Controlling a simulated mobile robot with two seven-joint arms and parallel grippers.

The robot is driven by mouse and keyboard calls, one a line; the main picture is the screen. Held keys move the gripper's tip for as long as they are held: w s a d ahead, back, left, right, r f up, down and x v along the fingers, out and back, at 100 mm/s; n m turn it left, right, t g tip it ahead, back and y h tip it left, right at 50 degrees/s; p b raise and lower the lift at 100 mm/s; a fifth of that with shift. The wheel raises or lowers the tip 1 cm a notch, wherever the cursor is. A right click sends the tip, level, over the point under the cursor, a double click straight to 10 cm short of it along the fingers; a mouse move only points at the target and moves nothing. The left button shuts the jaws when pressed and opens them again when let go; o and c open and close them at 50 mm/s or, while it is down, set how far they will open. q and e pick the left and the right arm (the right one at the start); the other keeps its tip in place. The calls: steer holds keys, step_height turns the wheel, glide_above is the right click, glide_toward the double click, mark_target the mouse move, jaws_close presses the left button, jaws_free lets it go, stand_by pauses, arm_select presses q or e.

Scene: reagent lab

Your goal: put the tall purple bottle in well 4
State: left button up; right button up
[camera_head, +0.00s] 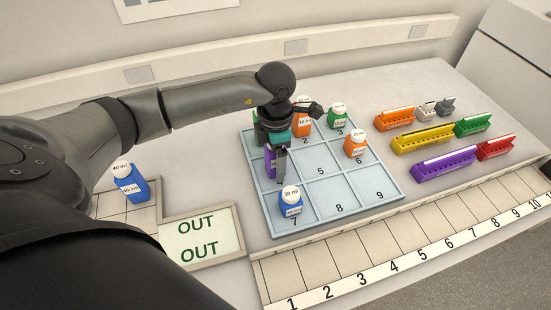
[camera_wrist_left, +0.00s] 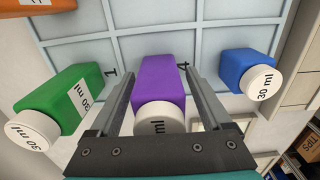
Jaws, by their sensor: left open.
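The tall purple bottle (camera_head: 270,162) with a white cap stands in the left column of the numbered blue tray (camera_head: 274,225), between the green bottle and the blue bottle. In the left wrist view the purple bottle (camera_wrist_left: 160,82) stands beside the numeral 4. My left gripper (camera_head: 281,168) is over it, fingers pointing down. In the left wrist view the open fingers (camera_wrist_left: 164,92) lie on either side of the bottle, with a small gap on each side. My right gripper is not in view.
A blue bottle (camera_head: 290,202) stands in well 7, close to my left gripper. A green bottle (camera_wrist_left: 62,100) stands by numeral 1. Orange bottles (camera_head: 355,144) and another green bottle (camera_head: 338,116) occupy other wells. Wells 5, 8 and 9 are empty. Colored racks (camera_head: 443,162) stand at right.

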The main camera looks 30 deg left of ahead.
arm_select(q)
step_height(320, 180, up, 12)
steer(key=shift+f, duration=0.15)
stand_by(0.4)
